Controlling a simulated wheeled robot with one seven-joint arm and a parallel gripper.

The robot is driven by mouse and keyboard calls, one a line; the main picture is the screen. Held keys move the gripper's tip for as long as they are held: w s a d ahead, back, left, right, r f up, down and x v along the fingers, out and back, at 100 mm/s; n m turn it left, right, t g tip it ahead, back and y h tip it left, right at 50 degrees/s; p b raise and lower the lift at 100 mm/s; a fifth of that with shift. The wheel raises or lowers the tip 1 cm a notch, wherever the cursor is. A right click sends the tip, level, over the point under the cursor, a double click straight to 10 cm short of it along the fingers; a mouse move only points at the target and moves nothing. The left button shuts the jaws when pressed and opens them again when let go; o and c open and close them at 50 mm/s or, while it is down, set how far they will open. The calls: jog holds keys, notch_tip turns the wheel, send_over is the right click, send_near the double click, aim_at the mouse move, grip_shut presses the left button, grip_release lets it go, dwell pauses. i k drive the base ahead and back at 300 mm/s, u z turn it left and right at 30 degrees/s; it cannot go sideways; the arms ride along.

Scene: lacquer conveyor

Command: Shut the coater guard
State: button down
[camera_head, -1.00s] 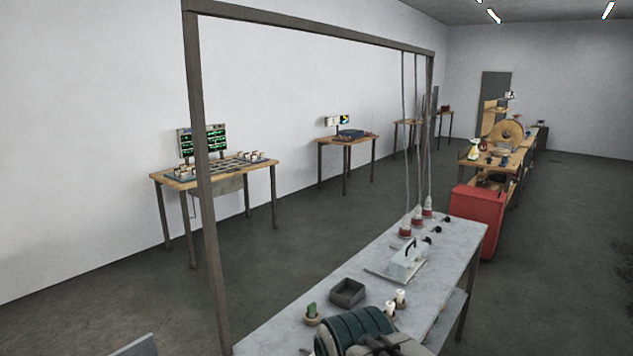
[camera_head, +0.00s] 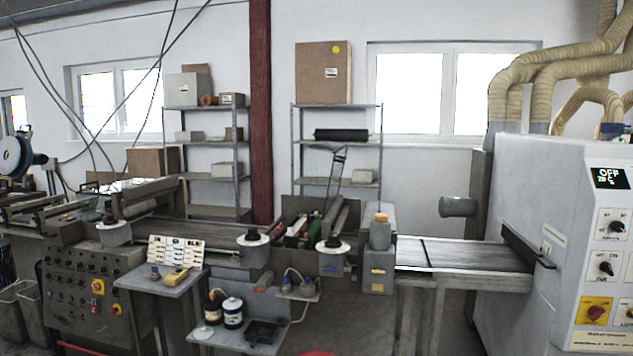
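The roller coater (camera_head: 345,215) stands in the middle of the line, with dark, red and green rollers exposed from above. A thin dark framed piece (camera_head: 337,166) sticks up steeply above these rollers. It looks like the coater guard in a raised position, but it is small and seen nearly edge-on, so I cannot be sure. My gripper is not in view.
A control cabinet (camera_head: 92,290) with knobs stands at the left. A small shelf (camera_head: 240,338) with bottles and a side table (camera_head: 165,285) stick out in front. A conveyor (camera_head: 465,256) runs right to a large white machine (camera_head: 560,220). Storage shelves (camera_head: 337,112) stand behind.

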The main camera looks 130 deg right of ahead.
aim_at(328, 177)
jog(key=z, duration=0.05)
jog(key=k, duration=2.7)
jog(key=z, duration=3.55)
